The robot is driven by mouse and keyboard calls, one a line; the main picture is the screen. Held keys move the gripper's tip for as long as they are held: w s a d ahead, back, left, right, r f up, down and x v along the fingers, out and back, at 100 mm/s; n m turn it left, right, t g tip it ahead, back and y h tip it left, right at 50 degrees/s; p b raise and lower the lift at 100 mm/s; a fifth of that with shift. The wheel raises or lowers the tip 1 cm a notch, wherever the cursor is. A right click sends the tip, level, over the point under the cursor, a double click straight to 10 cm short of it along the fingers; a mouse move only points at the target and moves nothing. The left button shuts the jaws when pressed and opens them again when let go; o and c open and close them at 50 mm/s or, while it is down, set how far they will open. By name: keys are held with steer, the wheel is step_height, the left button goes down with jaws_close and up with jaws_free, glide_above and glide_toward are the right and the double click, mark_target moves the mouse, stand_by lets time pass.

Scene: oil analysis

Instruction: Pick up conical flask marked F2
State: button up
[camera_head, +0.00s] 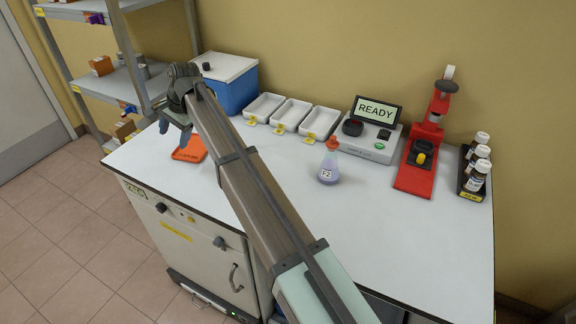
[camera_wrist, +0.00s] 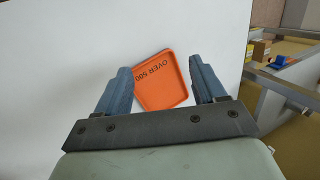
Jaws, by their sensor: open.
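The conical flask marked F2 (camera_head: 328,168) stands upright on the white table, right of the picture's middle. It has an orange-red stopper and pale purple liquid inside. My gripper (camera_head: 178,139) is at the table's left end, well left of the flask, with my arm stretched between them. In the wrist view my gripper (camera_wrist: 165,90) is open and empty above an orange tray marked OVER 500 (camera_wrist: 163,82). The flask does not show in the wrist view.
Behind the flask stand three white trays (camera_head: 290,113), a device reading READY (camera_head: 372,132) and a red press (camera_head: 425,150). Several dark bottles (camera_head: 478,172) are at the right. A blue box with white lid (camera_head: 236,90) stands at the back left. Table in front of the flask is clear.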

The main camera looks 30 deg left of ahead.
steer(key=w+d+r+n+t, duration=0.1)
steer(key=w+d+r, duration=0.15)
steer(key=d, duration=0.25)
steer(key=w+d+r+n, duration=0.1)
steer(key=w+d, duration=0.2)
steer(key=d, duration=0.3)
steer(key=n+t+h, duration=0.2)
steer(key=n+t, duration=0.1)
steer(key=n, duration=0.4)
glide_toward(334, 142)
steer(key=shift+x, duration=6.45)
steer(key=shift+c, duration=0.2)
jaws_close()
